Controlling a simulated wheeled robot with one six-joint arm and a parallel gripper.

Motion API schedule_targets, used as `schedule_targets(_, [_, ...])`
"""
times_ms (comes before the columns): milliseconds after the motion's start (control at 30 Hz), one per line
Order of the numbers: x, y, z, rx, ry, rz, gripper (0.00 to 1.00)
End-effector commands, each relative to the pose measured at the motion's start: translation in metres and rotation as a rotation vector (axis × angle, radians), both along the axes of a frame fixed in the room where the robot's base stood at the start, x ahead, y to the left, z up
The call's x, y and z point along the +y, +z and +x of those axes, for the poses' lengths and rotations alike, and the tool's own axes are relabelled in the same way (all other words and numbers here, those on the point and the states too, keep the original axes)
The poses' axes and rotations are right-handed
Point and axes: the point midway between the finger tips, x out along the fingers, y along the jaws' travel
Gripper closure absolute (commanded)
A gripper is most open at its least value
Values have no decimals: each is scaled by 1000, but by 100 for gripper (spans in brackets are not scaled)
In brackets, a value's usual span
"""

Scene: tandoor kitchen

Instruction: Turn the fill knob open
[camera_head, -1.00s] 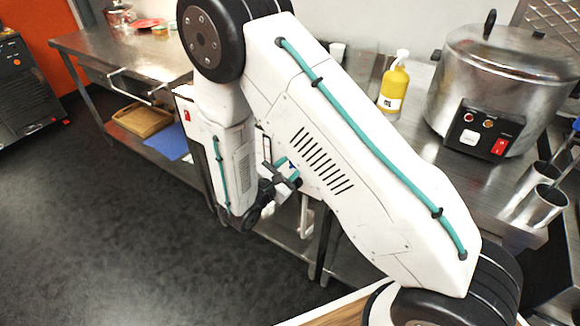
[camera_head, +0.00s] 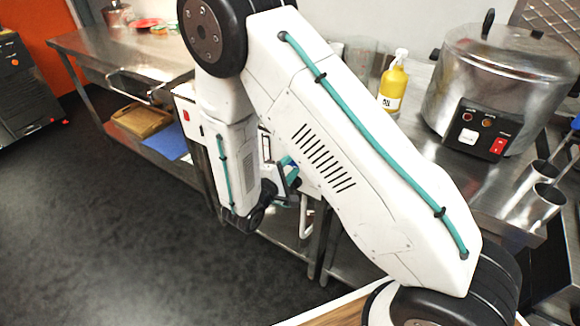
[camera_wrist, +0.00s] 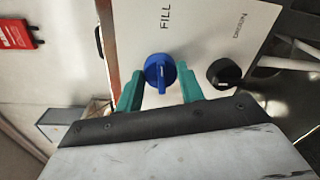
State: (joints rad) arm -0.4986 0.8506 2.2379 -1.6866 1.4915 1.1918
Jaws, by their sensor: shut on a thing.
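The blue fill knob (camera_wrist: 153,72) is on a pale panel below the printed word FILL in the wrist view. Its raised grip bar with a light mark runs roughly up and down in the picture. My gripper (camera_wrist: 160,90) has its two teal fingers on either side of the knob and is shut on it.
A black knob (camera_wrist: 223,72) with a small label sits close to the right finger. A red box (camera_wrist: 15,34) is at the upper left of the wrist view. A steel cooker (camera_head: 490,85) and a yellow bottle (camera_head: 393,85) stand on the counter.

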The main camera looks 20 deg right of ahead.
Motion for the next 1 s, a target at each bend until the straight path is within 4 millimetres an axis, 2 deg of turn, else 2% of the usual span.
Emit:
schedule_targets(333, [0, -1, -1, -99, 1, 75, 85])
schedule_targets(867, [0, -1, -1, -116, 0, 87, 85])
schedule_targets(900, [0, -1, -1, -116, 0, 87, 51])
schedule_targets(933, [0, -1, -1, -116, 0, 87, 43])
schedule_targets(1000, [0, -1, -1, -116, 0, 87, 40])
